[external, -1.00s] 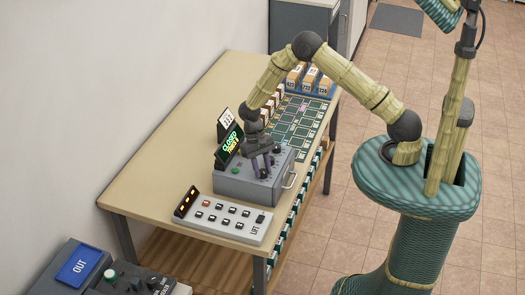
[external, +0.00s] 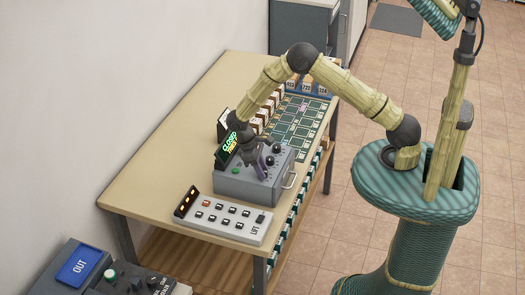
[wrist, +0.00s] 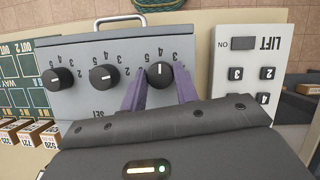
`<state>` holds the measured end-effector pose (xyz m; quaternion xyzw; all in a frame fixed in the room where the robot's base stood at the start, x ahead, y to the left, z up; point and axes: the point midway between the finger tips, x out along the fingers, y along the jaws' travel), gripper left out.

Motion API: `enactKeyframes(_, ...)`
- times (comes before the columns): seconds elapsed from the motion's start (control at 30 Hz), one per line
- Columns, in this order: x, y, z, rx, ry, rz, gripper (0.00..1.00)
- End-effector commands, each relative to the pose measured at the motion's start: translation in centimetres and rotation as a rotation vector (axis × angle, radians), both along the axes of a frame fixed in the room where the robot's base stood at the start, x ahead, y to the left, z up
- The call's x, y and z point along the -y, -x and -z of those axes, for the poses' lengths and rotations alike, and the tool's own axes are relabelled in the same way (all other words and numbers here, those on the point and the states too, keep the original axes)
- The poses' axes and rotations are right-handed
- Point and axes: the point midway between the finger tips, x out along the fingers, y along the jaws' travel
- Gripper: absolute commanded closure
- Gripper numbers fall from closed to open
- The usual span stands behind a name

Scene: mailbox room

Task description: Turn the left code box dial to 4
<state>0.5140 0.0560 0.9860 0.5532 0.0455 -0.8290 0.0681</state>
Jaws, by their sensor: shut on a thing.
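The grey code box (external: 238,186) stands on the table, with a lit sign reading CLOSED behind it. In the wrist view its labels are upside down and three black dials show in a row. The middle dial (wrist: 103,76) and the right dial (wrist: 61,78) stand free. My gripper (wrist: 160,88) has its purple fingers on both sides of the left dial, shut on it. In the external view my gripper (external: 262,171) hides that dial.
A white LIFT panel (external: 222,215) with buttons lies close beside the code box. A metal handle (external: 290,181) sticks out of the box's front. Green card slots (external: 300,122) and small boxes lie farther along the table. The table's near-left end is clear.

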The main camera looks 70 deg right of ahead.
Motion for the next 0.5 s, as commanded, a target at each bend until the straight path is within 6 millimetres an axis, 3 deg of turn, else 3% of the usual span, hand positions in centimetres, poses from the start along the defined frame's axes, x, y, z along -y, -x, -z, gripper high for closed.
enactKeyframes(0.5,-0.11,-0.21,-0.17,0.008,-0.001,-0.055,0.93)
